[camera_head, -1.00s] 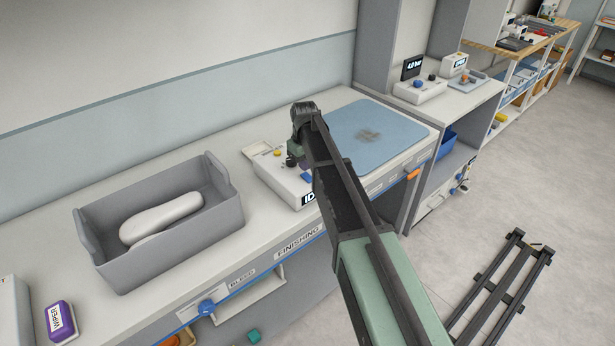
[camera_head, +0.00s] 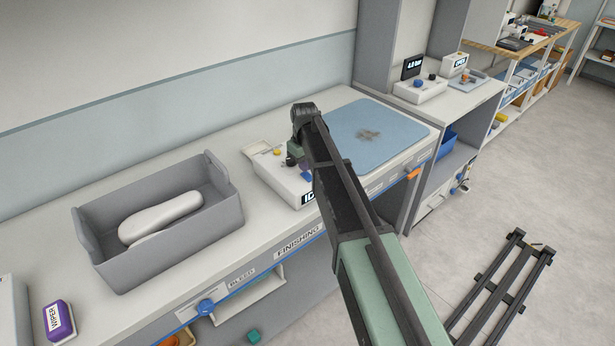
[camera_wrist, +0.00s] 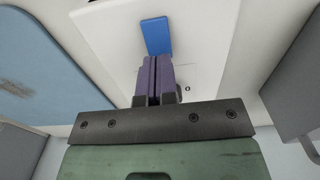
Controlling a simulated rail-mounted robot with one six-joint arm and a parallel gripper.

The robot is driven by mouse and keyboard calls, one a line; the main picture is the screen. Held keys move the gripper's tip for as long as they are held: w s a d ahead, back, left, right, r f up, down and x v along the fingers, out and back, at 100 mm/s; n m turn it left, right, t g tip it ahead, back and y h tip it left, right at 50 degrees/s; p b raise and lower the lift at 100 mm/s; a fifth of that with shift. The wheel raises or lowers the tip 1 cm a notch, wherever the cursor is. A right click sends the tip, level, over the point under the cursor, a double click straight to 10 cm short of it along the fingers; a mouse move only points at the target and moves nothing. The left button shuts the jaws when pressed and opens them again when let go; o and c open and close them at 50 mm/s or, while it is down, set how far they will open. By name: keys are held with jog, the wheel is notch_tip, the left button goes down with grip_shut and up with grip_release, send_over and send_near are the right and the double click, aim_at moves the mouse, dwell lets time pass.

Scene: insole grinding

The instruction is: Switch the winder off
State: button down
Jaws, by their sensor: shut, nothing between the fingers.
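The winder appears to be the white box (camera_head: 278,182) on the bench, with a yellow button (camera_head: 277,152) and a partly hidden black display (camera_head: 309,198). Its blue control (camera_head: 306,176) shows beside my arm, and in the wrist view as a blue paddle (camera_wrist: 156,36) just beyond the fingertips. My gripper (camera_head: 292,161) is over the box, its fingers mostly hidden in the head view. In the wrist view my gripper (camera_wrist: 154,62) has its purple fingers together and empty. A dark round part (camera_wrist: 181,93) shows beside them. Whether the fingers touch anything is unclear.
A grey bin (camera_head: 165,240) with pale insole-like pieces stands to the left. A blue mat (camera_head: 375,135) with a dark patch lies to the right. A purple wiper block (camera_head: 60,320) is at lower left. Bare bench top lies between bin and box.

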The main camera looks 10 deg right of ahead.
jog(key=shift+f+b, duration=0.8)
jog(key=shift+f, duration=0.05)
dwell(0.3)
notch_tip(320, 180, up, 7)
jog(key=p, duration=0.7)
jog(key=shift+r, duration=0.15)
